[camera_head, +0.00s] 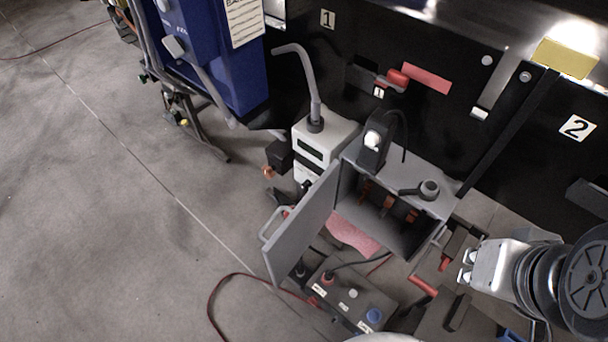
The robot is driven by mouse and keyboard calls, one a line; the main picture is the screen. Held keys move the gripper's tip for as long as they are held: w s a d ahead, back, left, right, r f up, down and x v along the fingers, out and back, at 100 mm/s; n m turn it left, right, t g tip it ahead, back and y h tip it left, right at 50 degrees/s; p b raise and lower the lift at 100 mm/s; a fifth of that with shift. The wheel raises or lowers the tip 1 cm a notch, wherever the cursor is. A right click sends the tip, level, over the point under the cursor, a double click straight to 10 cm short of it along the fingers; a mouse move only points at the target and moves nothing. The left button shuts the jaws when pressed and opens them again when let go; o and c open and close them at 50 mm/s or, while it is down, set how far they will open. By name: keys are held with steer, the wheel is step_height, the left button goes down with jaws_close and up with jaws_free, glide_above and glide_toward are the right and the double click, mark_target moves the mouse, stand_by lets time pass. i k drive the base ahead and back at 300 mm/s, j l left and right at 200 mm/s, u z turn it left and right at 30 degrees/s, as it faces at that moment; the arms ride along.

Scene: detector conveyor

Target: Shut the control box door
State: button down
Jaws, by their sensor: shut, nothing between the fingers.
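The grey control box (437,205) stands in front of the black conveyor side. Its door (304,228) is hinged at the box's left edge and stands wide open, swung out toward the lower left. A light handle (268,228) sits on the door's outer face. Orange-brown parts show inside the dark box. My gripper (464,268) is at the lower right, to the right of the box and apart from the door. Its fingers are small in view, shut and empty.
A black battery-like unit (350,303) with cables lies below the door. A white device (325,142) with a bent grey pipe stands behind the box. A blue cabinet (213,60) is at the upper left. The floor at left is clear except for thin red cables.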

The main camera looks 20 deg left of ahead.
mark_target(281, 253)
steer(key=j+z, duration=0.15)
steer(key=j, duration=0.4)
steer(key=k+j+z, duration=0.15)
steer(key=j, duration=0.4)
steer(key=j+z, duration=0.15)
steer(key=j, duration=0.4)
steer(key=k+j+z, duration=0.15)
steer(key=j, duration=0.4)
